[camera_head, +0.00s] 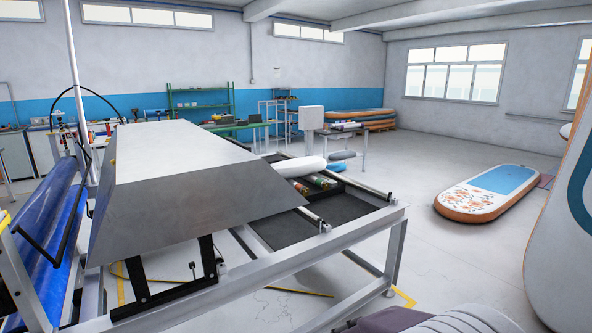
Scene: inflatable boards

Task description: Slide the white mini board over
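A small white rounded board (301,166) rests at the far end of the frame machine, just right of the big grey hood. It looks like the white mini board, though its near-left part is hidden by the hood. A second, smaller white rounded piece (342,155) lies just behind it to the right, with a blue-grey piece (336,166) below it. Neither of my grippers is in view, and nothing is seen touching the boards.
The grey hood (185,165) and white frame rail (300,258) fill the left and middle. A patterned paddle board (488,193) lies on the floor at right; a large white board (555,225) stands nearer. Open floor (440,250) lies between.

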